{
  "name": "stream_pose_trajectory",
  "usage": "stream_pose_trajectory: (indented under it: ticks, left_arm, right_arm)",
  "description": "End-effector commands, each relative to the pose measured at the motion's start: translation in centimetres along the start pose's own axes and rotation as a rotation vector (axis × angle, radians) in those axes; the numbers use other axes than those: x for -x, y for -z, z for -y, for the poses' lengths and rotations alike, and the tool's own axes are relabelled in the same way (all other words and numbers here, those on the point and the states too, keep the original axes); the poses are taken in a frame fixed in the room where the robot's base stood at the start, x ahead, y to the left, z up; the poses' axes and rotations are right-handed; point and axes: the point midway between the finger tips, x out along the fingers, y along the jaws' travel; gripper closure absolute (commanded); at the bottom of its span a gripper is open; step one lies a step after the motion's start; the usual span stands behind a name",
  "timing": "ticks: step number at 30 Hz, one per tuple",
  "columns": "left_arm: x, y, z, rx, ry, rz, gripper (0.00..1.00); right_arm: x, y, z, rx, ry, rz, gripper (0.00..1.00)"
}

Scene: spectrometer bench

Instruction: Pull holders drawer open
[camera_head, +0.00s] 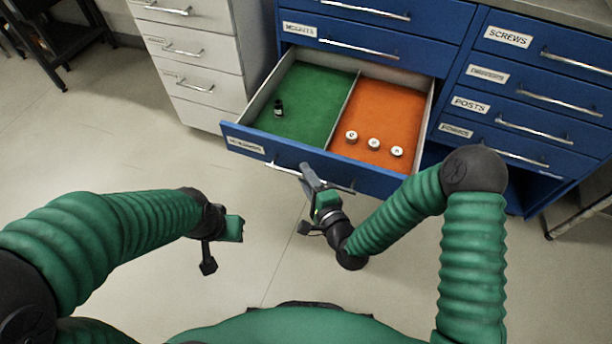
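A blue drawer (375,182) at the lower left of the blue cabinet stands pulled out, with its bar handle (338,187) on the front. Its label (245,146) is too blurred to read. My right gripper (308,176) is at the left part of this handle, its fingers overlapping the bar; whether they are closed around it is not clear. My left gripper (236,229) hangs over the floor, left of and apart from the drawer. On the right column, the lowest labelled drawer (500,150) is shut, and its label is also hard to read.
The open drawer has a green section (310,95) with a small black item (279,107) and an orange section (385,110) with white round pieces (374,144). A white drawer cabinet (205,60) stands to the left. The floor in front is clear.

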Motion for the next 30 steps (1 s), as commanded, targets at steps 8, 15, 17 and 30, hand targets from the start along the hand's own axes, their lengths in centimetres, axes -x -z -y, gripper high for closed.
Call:
stream_pose_trajectory:
  ticks: [8, 15, 17, 30]
  left_arm:
    - [0.1, 0.0, 0.0, 0.000, 0.000, 0.000, 0.68]
    - [1.3, 0.3, 0.0, 0.000, 0.000, 0.000, 0.68]
    - [1.7, 0.4, 0.0, 0.000, 0.000, 0.000, 0.68]
    - [8.4, 2.0, 0.0, 0.000, 0.000, -0.001, 0.68]
  right_arm:
    - [0.1, -0.1, 0.2, 0.001, 0.005, 0.002, 0.68]
    - [3.8, -0.1, 0.4, -0.001, 0.000, 0.001, 0.68]
    - [5.6, -0.1, 0.4, -0.003, -0.002, 0.001, 0.68]
    - [15.9, -0.1, 0.5, -0.001, -0.001, 0.000, 0.68]
